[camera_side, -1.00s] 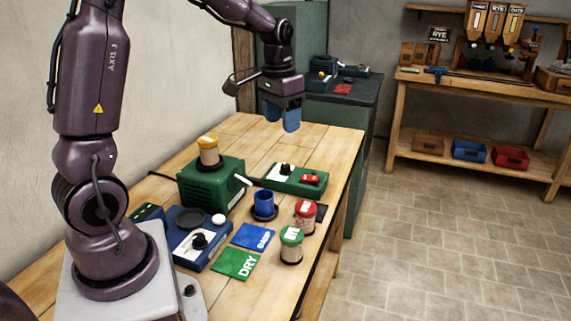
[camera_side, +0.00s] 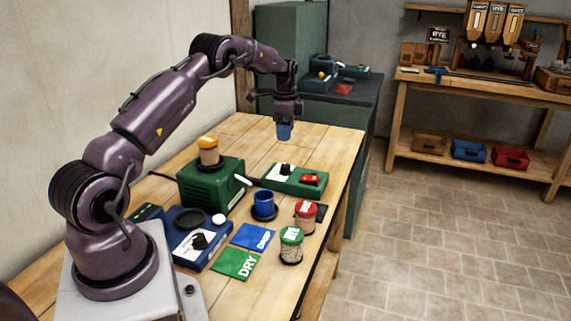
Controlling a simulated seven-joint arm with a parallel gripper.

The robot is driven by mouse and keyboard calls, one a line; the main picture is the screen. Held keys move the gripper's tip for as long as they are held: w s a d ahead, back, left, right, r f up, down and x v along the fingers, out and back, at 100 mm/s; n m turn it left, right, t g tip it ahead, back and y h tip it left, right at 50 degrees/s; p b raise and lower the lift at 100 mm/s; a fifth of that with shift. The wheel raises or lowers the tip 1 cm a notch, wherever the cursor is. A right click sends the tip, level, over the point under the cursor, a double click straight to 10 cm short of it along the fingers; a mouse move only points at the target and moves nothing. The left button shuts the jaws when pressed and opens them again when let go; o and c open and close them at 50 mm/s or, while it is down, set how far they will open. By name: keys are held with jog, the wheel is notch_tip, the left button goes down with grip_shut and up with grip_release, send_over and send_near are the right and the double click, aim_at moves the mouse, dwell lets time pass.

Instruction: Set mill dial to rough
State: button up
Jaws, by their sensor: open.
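The mill is a green box (camera_side: 225,185) with an orange-lidded jar (camera_side: 208,150) on top and a white lever at its right side. Beside it lies a low green control panel (camera_side: 308,190) with a black dial (camera_side: 285,169) on a white plate and a red switch (camera_side: 310,179). The dial's markings are too small to read, so its setting cannot be told. My gripper (camera_side: 285,132) has blue fingers pointing down. It is open and empty, above the far part of the table, behind the panel and touching nothing.
A blue device (camera_side: 188,262) with its own black knob (camera_side: 199,241) stands at the front left. A blue cup (camera_side: 264,203), a red-lidded jar (camera_side: 305,216), a green-lidded jar (camera_side: 291,247), a DRY card (camera_side: 235,264) and a blue DAMP card (camera_side: 253,237) lie nearby. The table's back is clear.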

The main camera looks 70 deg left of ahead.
aim_at(286, 165)
notch_tip(286, 165, down, 11)
jog(key=shift+f, duration=0.15)
jog(key=shift+c, duration=0.5)
jog(key=c, duration=0.8)
jog(key=shift+c, duration=0.2)
